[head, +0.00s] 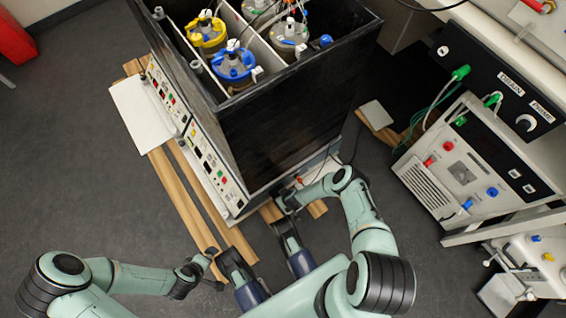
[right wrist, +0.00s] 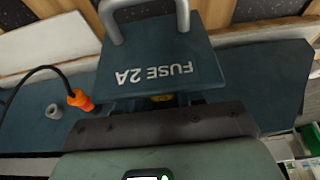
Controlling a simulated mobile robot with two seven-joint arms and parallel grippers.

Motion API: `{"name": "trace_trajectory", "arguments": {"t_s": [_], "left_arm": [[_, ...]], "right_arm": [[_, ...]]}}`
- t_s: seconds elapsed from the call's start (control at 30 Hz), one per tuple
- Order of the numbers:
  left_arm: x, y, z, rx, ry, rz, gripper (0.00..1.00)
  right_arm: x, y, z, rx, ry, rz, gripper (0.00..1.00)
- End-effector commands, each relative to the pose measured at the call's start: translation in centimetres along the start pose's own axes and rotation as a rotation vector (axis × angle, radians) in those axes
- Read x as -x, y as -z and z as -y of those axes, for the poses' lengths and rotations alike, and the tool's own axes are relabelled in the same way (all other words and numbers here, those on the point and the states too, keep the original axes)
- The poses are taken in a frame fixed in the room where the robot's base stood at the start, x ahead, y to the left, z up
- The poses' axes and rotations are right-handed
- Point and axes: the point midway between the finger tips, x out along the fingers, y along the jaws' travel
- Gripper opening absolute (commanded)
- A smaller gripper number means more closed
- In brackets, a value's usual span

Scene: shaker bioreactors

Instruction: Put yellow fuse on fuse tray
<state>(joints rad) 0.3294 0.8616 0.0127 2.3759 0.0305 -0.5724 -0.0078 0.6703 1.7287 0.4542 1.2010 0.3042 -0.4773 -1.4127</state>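In the right wrist view, a dark teal fuse tray (right wrist: 165,62) with a grey handle and upside-down "FUSE 2A" lettering juts from the panel. A small yellow piece (right wrist: 162,98), perhaps the yellow fuse, shows just below its edge, mostly hidden. My right gripper (right wrist: 161,103) is at this edge, with dark finger parts on either side of the yellow piece. I cannot tell whether they touch it. In the head view, my right gripper (head: 286,203) is at the cabinet's lower front corner. My left gripper (head: 207,263) is low, left of centre, apart from the cabinet; its fingers are unclear.
The black cabinet (head: 285,130) holds several lidded vessels, with control panels (head: 205,150) on its side. An orange plug (right wrist: 80,99) with a black cable and a grey knob (right wrist: 54,111) sit left of the tray. Equipment (head: 470,165) stands at right.

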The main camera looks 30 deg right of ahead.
Motion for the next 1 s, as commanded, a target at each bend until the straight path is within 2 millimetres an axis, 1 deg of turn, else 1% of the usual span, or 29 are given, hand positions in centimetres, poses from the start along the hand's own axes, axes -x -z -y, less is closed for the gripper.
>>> {"name": "trace_trajectory", "arguments": {"t_s": [0.13, 0.17, 0.2, 0.27, 0.67, 1.0], "left_arm": [[0.0, 0.0, 0.0, 0.000, 0.000, 0.001, 1.00], [0.0, 0.0, 0.0, 0.000, 0.000, 0.001, 1.00], [0.0, 0.0, 0.0, 0.000, 0.000, 0.001, 1.00], [0.0, -0.1, 0.0, 0.000, 0.000, 0.001, 1.00], [0.1, 0.0, -0.1, 0.000, -0.001, 0.001, 1.00], [0.9, 0.0, -0.2, -0.001, -0.002, -0.001, 1.00]], "right_arm": [[0.0, 0.0, 0.0, 0.000, 0.001, 0.000, 0.37], [0.1, 0.0, 0.0, 0.000, 0.001, 0.000, 0.31], [0.1, 0.0, 0.0, 0.000, 0.001, 0.000, 0.18], [0.1, 0.0, 0.0, 0.000, 0.001, 0.000, 0.00], [0.2, 0.1, 0.0, 0.001, 0.001, -0.001, 0.00], [1.1, 0.5, 0.1, 0.002, 0.001, -0.001, 0.00]]}}
